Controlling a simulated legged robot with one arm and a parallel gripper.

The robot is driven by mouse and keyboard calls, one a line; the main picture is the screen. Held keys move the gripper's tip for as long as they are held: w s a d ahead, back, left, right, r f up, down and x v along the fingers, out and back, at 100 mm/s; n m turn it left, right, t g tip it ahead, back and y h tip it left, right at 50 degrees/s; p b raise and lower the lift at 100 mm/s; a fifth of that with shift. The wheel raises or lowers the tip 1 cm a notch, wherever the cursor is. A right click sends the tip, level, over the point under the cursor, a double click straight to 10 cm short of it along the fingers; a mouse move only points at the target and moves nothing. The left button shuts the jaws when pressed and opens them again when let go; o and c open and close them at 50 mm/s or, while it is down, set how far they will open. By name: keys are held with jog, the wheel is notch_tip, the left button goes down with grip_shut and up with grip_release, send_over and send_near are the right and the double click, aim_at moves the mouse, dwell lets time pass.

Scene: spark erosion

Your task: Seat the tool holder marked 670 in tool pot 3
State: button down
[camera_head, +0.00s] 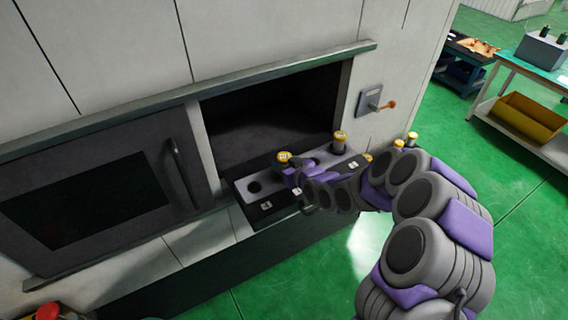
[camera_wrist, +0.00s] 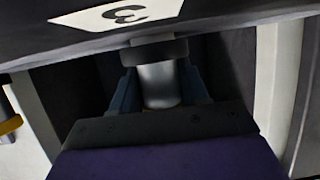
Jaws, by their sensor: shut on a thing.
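A tool holder with a yellow top (camera_head: 284,157) is in my gripper (camera_head: 294,174) over the grey pot rack (camera_head: 240,187) at the machine opening. In the wrist view its metal shank (camera_wrist: 160,86) and dark collar are between my fingers (camera_wrist: 158,88). The collar is close to the rack's dark edge; I cannot tell whether the holder is in a pot. A white label reading 3 (camera_wrist: 122,13) is upside down at the top of the wrist view. An empty pot (camera_head: 254,187) is left of my gripper. No 670 mark is readable.
Another yellow-topped holder (camera_head: 340,141) stands at the rack's right end. More yellow tops (camera_head: 412,139) show behind my arm. A bench with a yellow bin (camera_head: 528,117) stands far right; green floor is clear.

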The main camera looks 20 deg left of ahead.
jog(key=shift+f, duration=0.25)
jog(key=shift+c, duration=2.4)
grip_release()
jog(key=shift+f, duration=0.1)
jog(key=b+v, duration=0.4)
jog(key=v, duration=1.3)
notch_tip(320, 180, up, 7)
jog(key=p, duration=0.4)
